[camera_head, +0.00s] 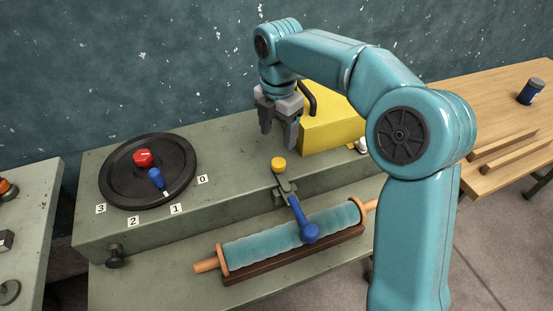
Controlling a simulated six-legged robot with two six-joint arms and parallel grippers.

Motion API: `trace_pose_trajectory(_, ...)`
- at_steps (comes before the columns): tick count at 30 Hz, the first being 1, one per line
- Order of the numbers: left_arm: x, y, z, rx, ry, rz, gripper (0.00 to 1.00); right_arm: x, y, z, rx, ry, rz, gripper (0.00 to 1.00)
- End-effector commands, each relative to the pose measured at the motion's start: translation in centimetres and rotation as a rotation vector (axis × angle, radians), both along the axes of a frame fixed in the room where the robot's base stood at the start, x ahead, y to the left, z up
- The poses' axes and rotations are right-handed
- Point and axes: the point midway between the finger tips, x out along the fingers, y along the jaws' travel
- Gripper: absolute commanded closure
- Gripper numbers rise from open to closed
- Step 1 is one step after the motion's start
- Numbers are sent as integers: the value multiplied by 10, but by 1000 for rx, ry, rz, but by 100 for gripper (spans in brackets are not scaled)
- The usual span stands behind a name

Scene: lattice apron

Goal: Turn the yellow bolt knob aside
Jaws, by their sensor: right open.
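The yellow bolt knob (278,164) sits on top of a small grey bracket on the green bench, near its front edge. Below it, a lever with a blue ball end (309,232) reaches down toward a blue-green roller (290,232). My right gripper (279,141) points down above the bench, its two grey fingers apart and empty. It is behind the knob in the picture, and no contact with the knob shows. My left gripper is not in view.
A black dial (148,195) with a red knob and blue handle lies at left, beside number labels. A yellow box (330,130) with a black handle stands right of the gripper. A wooden table (500,105) holds a blue can (531,91). Bench between dial and knob is clear.

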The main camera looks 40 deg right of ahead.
Motion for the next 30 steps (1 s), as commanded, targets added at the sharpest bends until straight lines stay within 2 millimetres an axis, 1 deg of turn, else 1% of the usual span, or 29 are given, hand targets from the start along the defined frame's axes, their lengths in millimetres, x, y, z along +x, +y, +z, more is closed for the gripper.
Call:
trace_pose_trajectory(1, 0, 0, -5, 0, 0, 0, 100, -1, 0, -15, 0, 4, 0, 34)
trace_pose_trajectory(6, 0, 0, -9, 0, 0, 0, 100, 0, 0, -52, 1, 5, -1, 34)
trace_pose_trajectory(9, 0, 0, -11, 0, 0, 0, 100, 1, 1, -69, 0, 3, 0, 34)
trace_pose_trajectory(12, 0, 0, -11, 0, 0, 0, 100, 2, 0, -81, 0, 2, 0, 34)
trace_pose_trajectory(17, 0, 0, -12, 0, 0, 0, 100, 3, 1, -89, 0, 1, 0, 34)
trace_pose_trajectory(24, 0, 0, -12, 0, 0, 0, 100, 4, 1, -90, 0, 0, 0, 34)
trace_pose_trajectory(25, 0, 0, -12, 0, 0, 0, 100, 4, 1, -90, 0, 0, 0, 41)
trace_pose_trajectory(26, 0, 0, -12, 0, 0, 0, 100, 4, 1, -90, 0, 0, 0, 51)
trace_pose_trajectory(27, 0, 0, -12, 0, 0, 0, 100, 4, 1, -90, 0, 0, 0, 64)
trace_pose_trajectory(29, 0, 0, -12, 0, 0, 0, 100, 4, 1, -90, 0, 0, 0, 83)
trace_pose_trajectory(30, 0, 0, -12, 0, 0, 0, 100, 4, 1, -89, 0, 0, 0, 91)
